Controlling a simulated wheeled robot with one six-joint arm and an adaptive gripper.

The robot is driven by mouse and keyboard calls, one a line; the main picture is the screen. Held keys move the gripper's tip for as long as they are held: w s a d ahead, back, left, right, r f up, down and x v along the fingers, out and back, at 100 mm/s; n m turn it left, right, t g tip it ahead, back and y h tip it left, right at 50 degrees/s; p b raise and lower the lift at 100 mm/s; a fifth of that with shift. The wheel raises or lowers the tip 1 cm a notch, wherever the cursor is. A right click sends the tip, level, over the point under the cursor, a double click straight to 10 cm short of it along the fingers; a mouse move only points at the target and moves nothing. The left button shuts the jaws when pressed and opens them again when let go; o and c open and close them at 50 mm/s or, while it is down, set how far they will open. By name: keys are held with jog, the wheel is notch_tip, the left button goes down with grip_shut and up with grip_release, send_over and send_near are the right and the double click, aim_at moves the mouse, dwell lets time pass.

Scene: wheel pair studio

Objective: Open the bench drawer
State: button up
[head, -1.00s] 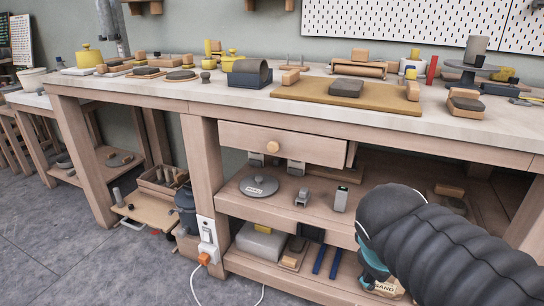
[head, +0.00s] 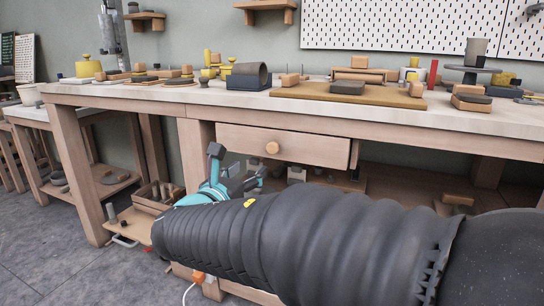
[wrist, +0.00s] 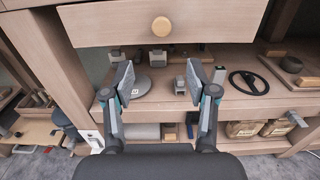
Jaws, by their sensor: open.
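The bench drawer (head: 300,146) hangs under the worktop, with a round wooden knob (head: 272,148) on its front. In the wrist view the drawer front (wrist: 215,22) spans the top, and its knob (wrist: 162,26) is at top centre. The drawer front stands a little forward of the bench frame; how far it is out I cannot tell. My gripper (head: 238,170) is below and left of the knob in the head view. In the wrist view my gripper (wrist: 159,85) has its two fingers spread, empty, below the knob and apart from it.
The worktop (head: 150,93) carries several tools, blocks and a tan board (head: 300,92). Below the drawer, a shelf (wrist: 255,103) holds a grey round lid (wrist: 136,86) and a dark ring (wrist: 249,82). A bench leg (wrist: 50,60) stands left of my gripper.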

aim_at(271, 151)
jog(key=x, duration=1.3)
jog(key=shift+d+b, duration=0.1)
jog(key=shift+b, duration=0.2)
grip_shut()
